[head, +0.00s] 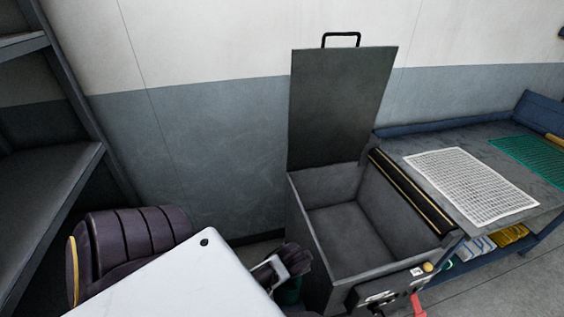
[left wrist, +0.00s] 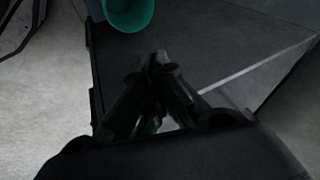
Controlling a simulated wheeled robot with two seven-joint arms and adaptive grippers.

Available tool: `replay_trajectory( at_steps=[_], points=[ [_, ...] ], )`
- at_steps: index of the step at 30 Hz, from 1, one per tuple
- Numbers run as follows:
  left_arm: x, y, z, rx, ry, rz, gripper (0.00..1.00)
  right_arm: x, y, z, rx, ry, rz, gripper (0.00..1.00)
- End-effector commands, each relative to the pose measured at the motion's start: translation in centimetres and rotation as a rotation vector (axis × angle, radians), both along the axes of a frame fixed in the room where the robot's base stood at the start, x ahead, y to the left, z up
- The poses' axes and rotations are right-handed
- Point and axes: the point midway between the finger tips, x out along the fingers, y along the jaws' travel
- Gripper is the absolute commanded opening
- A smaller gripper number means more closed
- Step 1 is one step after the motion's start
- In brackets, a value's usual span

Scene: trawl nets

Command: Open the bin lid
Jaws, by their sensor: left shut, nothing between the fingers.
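The bin (head: 325,262) is a grey open-topped box against the wall, and its inside looks empty. Its lid (head: 342,105) stands nearly upright at the back of the bin, with a black handle (head: 341,36) on its top edge. My left gripper (head: 287,262) is at the near left side of the bin, low and apart from the lid. In the left wrist view my left gripper (left wrist: 160,68) is shut with nothing between its fingers, in front of a dark grey surface. My right gripper does not show.
A blue-framed table (head: 420,144) with a white grid (head: 470,185) and green netting (head: 530,160) stands right of the bin. Dark shelving (head: 60,185) is at the left. A green container (left wrist: 128,12) is near my left gripper. Dark fittings (head: 385,287) are at the bin's front.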

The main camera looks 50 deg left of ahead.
Motion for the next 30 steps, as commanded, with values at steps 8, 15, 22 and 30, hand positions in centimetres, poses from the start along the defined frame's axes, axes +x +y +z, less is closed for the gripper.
replay_trajectory(
  at_steps=[8, 15, 22, 30],
  points=[
    [4.0, 9.4, 7.3, 0.393, -0.125, -0.16, 0.0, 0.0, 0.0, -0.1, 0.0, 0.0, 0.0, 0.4],
    [7.8, 17.4, 14.9, 0.852, -0.173, -0.346, 0.0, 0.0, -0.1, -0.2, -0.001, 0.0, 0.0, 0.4],
    [10.8, 23.1, 22.7, 1.335, -0.125, -0.543, 0.0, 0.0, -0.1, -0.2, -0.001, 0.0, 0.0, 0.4],
    [13.8, 27.1, 30.8, 1.897, 0.068, -0.779, 0.0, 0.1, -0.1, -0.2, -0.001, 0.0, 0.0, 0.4]
  ],
)
